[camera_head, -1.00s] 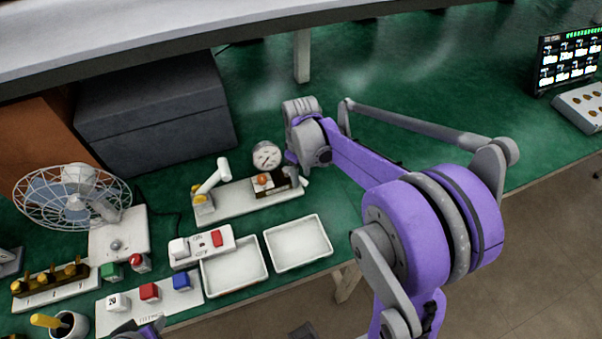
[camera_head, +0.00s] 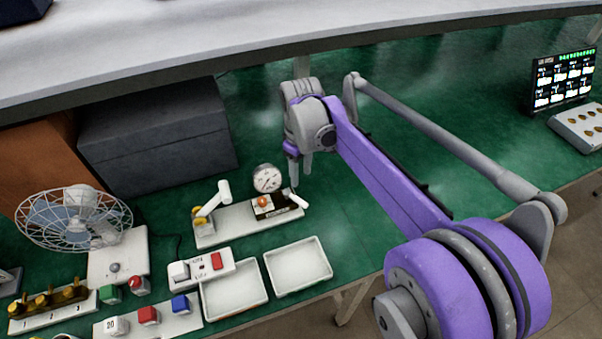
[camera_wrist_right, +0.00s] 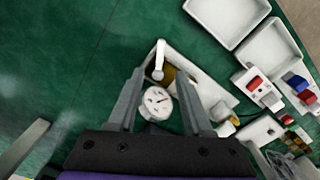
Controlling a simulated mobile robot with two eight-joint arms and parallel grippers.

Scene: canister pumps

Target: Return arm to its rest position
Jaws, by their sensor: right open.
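My right arm, purple and grey, reaches in from the right in the head view. Its gripper (camera_head: 299,168) hangs above the green bench, just right of and above the round white gauge (camera_head: 267,178) on the canister pump's white base (camera_head: 236,224). In the right wrist view the two fingers of the right gripper (camera_wrist_right: 161,88) stand apart with nothing held between them. The gauge (camera_wrist_right: 157,102) shows below and between them, with a white lever (camera_wrist_right: 159,62) near it. My left gripper is not in view.
Two white trays (camera_head: 322,275) lie at the bench's front. A switch box (camera_head: 203,267), colored buttons and a fan (camera_head: 76,218) stand to the left. A grey box (camera_head: 155,130) sits behind, under a pale shelf (camera_head: 200,45). Bench space right of the gauge is clear.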

